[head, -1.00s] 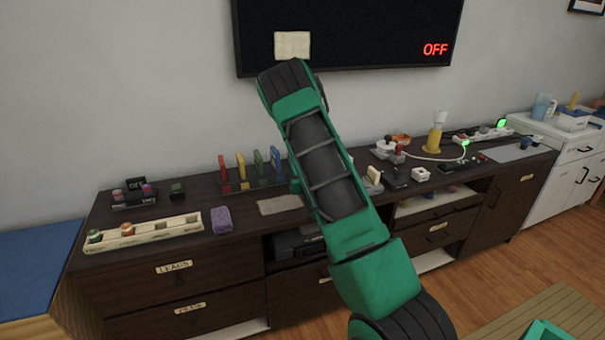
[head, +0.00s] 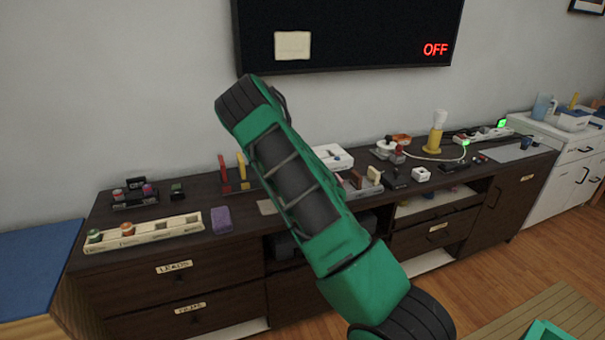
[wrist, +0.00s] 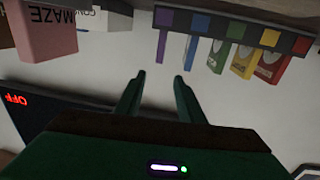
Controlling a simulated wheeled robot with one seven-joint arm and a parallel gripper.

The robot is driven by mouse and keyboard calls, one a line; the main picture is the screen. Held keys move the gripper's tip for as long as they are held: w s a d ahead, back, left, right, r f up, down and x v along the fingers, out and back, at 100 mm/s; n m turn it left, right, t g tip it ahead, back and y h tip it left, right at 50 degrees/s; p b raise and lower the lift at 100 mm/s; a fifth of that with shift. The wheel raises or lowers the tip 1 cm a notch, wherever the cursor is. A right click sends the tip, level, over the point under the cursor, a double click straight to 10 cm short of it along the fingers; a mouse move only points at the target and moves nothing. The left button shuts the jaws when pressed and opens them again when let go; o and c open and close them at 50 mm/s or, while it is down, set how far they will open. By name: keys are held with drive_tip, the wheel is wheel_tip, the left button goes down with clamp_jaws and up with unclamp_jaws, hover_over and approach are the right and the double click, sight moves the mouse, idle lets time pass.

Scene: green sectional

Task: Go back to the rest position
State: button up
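My gripper (wrist: 160,82) shows in the wrist view with its two green fingers apart and nothing between them. It touches nothing that I can see. In the head view my green arm leans up and to the left in front of the dark cabinet, and the gripper itself cannot be made out there. The wrist view looks upside down at a wall, with a pink box (wrist: 44,30) at the upper left and a colour-marked rack (wrist: 232,27) with several coloured cards at the upper right.
The dark cabinet (head: 225,265) stands below a wall screen (head: 350,25) reading OFF. On its top are a cream tray (head: 160,229), a purple block (head: 221,219), a white box (head: 333,157) and a yellow lamp (head: 436,135). Wooden floor (head: 490,270) is open at the right.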

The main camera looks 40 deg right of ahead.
drive_tip(key=shift+r, duration=0.1)
idle(0.3)
drive_tip(key=s+a+r+g+y, duration=0.2)
drive_tip(key=s+a+g, duration=0.3)
drive_tip(key=s, duration=0.9)
drive_tip(key=s+a+r+m+g+y, duration=0.1)
drive_tip(key=s+a+r+g, duration=0.4)
drive_tip(key=s, duration=1)
drive_tip(key=s+a+r+g+y, duration=0.4)
drive_tip(key=s+a+g, duration=0.2)
drive_tip(key=s, duration=0.9)
drive_tip(key=shift+s+a+m+g, duration=0.2)
drive_tip(key=shift+m+g, duration=0.1)
drive_tip(key=shift+m, duration=0.1)
drive_tip(key=shift+w+f, duration=0.3)
drive_tip(key=shift+w, duration=0.35)
drive_tip(key=shift+c, duration=0.5)
